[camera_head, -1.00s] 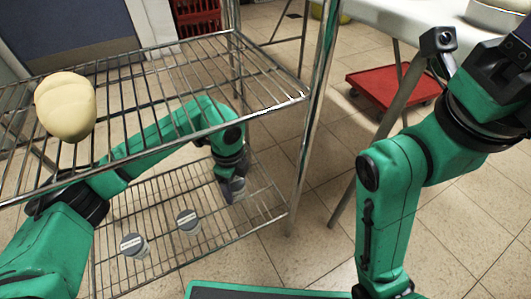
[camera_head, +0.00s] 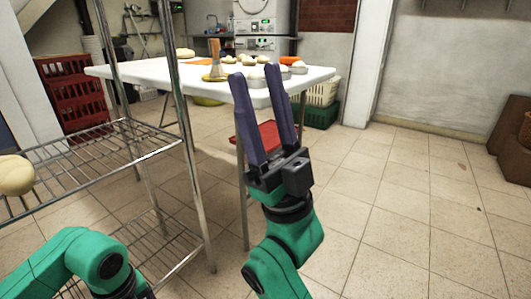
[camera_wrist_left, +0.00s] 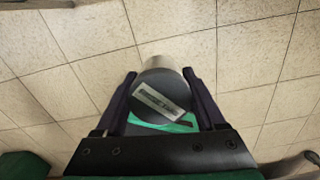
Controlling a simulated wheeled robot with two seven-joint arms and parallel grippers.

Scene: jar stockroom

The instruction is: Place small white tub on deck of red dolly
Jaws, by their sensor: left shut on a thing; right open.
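The small white tub (camera_wrist_left: 165,62) has a dark grey lid with a pale label. In the left wrist view it sits between the two fingers of my left gripper (camera_wrist_left: 159,75), which is shut on it, with floor tiles beyond. In the head view only my left arm shows at the lower left; its gripper and the tub are out of frame. The red dolly (camera_head: 266,134) is on the floor by the white table, partly hidden behind my right gripper (camera_head: 255,73). My right gripper is open and empty, its fingers pointing up.
A wire rack (camera_head: 90,158) stands at the left with a pale round item (camera_head: 14,175) on its shelf. The white table (camera_head: 160,74) holds dough pieces and small tins. Red crates (camera_head: 75,100) stand behind the rack.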

